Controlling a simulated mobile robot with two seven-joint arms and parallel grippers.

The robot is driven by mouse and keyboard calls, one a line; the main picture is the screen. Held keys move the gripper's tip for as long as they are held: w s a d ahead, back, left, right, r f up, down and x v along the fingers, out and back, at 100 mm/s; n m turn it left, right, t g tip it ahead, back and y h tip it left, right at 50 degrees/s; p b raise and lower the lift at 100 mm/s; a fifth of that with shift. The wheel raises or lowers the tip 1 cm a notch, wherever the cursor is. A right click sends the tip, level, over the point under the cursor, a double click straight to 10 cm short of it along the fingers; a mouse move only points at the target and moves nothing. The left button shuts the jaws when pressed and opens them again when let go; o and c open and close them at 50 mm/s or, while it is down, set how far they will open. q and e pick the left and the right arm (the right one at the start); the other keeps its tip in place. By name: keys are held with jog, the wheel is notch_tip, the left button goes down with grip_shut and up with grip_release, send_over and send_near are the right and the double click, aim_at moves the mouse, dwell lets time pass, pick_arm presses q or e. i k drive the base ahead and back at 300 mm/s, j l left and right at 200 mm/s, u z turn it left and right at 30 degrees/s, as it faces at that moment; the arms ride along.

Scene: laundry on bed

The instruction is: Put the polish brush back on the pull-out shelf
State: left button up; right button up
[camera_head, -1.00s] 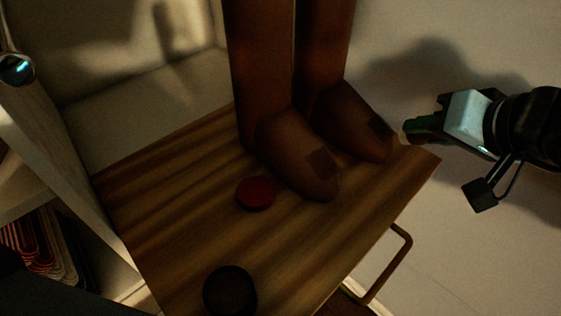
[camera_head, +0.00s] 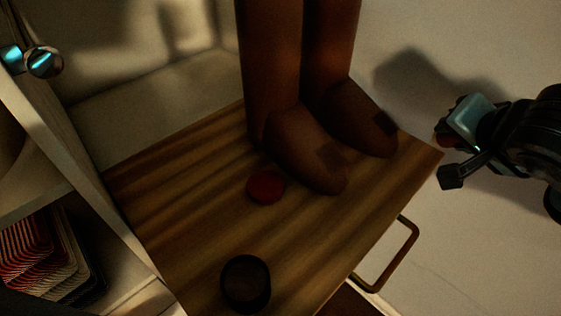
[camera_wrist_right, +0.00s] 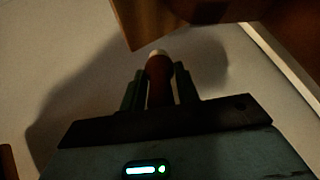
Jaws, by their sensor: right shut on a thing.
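The pull-out shelf (camera_head: 200,215) is a striped wooden board in the middle of the head view. My right gripper (camera_head: 450,132) is beyond its right edge, apart from the shelf and boots. In the right wrist view my right gripper (camera_wrist_right: 158,88) is shut on a reddish-brown piece with a pale tip, which appears to be the polish brush (camera_wrist_right: 159,72). The brush's far end points toward a wooden edge; its other end is hidden by the gripper. My left gripper is not clearly seen.
Brown boots (camera_head: 305,150) stand upright on the shelf's back right. A red round tin (camera_head: 266,186) and a dark round tin (camera_head: 246,283) are on its left and front. A metal handle (camera_head: 395,262) sticks out at right. Bare wood lies between the tins and right of them.

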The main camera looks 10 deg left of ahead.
aim_at(214, 150)
jog(key=k+j+u, duration=0.5)
jog(key=u, duration=0.2)
jog(key=k+j+u, duration=0.3)
jog(key=j, duration=0.25)
jog(key=i, duration=0.6)
